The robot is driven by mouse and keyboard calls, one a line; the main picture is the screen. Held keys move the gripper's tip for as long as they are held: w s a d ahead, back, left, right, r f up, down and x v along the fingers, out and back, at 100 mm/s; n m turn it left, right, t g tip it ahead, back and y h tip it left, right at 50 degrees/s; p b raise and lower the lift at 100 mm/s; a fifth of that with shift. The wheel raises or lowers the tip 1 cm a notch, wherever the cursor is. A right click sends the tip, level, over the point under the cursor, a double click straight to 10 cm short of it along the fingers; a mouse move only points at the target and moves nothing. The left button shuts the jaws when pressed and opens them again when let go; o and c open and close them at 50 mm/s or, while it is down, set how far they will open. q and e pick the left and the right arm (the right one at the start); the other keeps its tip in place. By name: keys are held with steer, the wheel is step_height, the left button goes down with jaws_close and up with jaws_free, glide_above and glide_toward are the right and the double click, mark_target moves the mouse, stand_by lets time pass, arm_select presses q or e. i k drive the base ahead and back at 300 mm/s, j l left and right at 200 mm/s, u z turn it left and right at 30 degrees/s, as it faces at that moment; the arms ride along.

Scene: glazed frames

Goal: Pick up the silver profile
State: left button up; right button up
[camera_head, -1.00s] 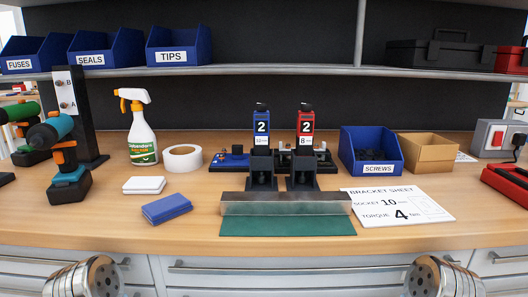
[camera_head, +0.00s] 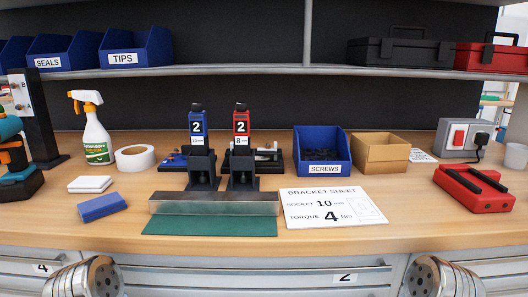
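The silver profile (camera_head: 214,203) is a long metal bar lying level, left to right, along the back edge of a green mat (camera_head: 208,226) near the front of the bench. Two black upright stands (camera_head: 202,168) are right behind it, one with a blue block (camera_head: 197,124) marked 2 and one with a red block (camera_head: 241,124) marked 2. Nothing of mine touches the profile. Rounded metal parts of my arms show at the bottom left and bottom right corners. Neither gripper's fingers are in view.
A bracket sheet (camera_head: 332,206) lies right of the profile. A blue screws bin (camera_head: 322,150), a cardboard box (camera_head: 381,152) and a red device (camera_head: 474,188) stand farther right. A blue block (camera_head: 102,207), white tape roll (camera_head: 135,158) and spray bottle (camera_head: 95,135) are left. Drawers lie below the bench edge.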

mark_target(161, 202)
steer(key=k+j+z, duration=0.2)
steer(key=j, duration=0.4)
steer(key=k+j+z, duration=0.2)
steer(key=k+j, duration=0.2)
steer(key=j, duration=0.15)
steer(key=k+j+z, duration=0.2)
steer(key=k+j, duration=0.15)
steer(key=j, duration=0.15)
